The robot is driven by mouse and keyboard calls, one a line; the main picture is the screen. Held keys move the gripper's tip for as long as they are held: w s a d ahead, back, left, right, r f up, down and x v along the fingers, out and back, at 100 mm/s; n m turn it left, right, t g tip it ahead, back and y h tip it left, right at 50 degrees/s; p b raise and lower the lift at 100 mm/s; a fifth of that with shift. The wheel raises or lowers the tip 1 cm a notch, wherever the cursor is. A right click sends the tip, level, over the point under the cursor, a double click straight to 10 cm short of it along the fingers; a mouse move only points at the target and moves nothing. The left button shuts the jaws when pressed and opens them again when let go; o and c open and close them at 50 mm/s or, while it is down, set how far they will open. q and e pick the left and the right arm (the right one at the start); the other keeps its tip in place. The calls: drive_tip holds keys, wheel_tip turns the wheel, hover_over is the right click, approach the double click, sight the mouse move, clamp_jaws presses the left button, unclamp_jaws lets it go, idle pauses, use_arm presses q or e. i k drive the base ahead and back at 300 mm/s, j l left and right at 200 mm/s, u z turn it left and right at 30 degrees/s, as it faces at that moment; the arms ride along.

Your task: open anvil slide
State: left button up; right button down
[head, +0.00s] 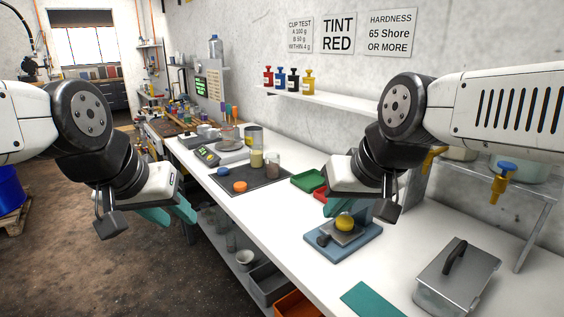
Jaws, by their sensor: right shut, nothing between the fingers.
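The hardness tester has a blue base (337,253) on the white bench, with a grey anvil slide plate (350,236) on it. A yellow puck (344,221) sits on the plate, and a dark knob (323,240) is at its front left. My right gripper (362,212) is shut and empty, just above and behind the puck; my wrist hides the tester's upper part. I cannot tell whether its fingers touch the tester. My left gripper (172,216) is open and empty, over the floor to the left of the bench.
A green tray (308,180) and a red tray (320,196) lie behind the tester. A lidded metal box (455,280) and a teal mat (372,300) are to the right. Scale, cups and orange puck (239,186) stand further left. Bins sit below the bench.

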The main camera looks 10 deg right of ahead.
sight(342, 239)
drive_tip(key=z, duration=0.75)
